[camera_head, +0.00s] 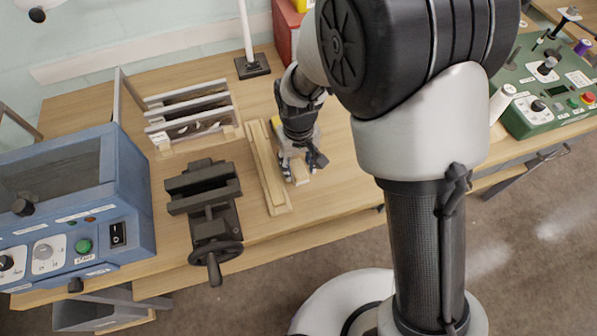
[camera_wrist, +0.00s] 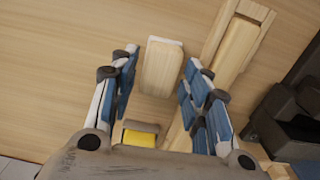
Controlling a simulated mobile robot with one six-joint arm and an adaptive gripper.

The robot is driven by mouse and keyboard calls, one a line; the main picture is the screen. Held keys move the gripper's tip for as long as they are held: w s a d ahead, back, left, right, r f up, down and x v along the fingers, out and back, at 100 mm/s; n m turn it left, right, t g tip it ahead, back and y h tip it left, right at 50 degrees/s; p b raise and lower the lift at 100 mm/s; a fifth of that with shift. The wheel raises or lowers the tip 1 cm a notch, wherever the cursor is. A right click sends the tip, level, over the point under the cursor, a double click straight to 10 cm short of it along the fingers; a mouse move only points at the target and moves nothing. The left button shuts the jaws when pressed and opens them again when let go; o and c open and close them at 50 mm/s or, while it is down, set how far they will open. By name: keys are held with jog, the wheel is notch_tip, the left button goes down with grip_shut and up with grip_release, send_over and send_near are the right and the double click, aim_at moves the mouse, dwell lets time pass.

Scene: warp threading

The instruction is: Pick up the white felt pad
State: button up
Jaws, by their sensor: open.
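A pale block-shaped piece (camera_wrist: 163,66) with a white far edge lies on the wooden table between the fingers in the wrist view. It is the likely white felt pad, but its front face looks cream or wood-coloured. In the head view a small part of the pale piece (camera_head: 300,172) shows by my fingertips. My gripper (camera_wrist: 160,62) is open, with blue-and-white fingers on both sides of the piece and a gap on each side. In the head view my gripper (camera_head: 302,162) points down at the table. Whether the fingertips reach table height is unclear.
A long wooden grooved bar (camera_head: 266,168) lies just left of my gripper. A dark vise (camera_head: 208,205) and a blue control box (camera_head: 75,205) stand further left, with a white slatted rack (camera_head: 190,112) behind. A yellow-topped item (camera_wrist: 140,137) lies close to the gripper's palm.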

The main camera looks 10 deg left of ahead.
aim_at(299, 168)
notch_tip(299, 168, down, 2)
jog(key=shift+f, duration=0.1)
jog(key=shift+c, duration=0.5)
jog(key=c, duration=0.7)
jog(key=shift+r, duration=0.2)
notch_tip(299, 168, up, 20)
jog(key=p, duration=0.6)
jog(key=shift+f, duration=0.1)
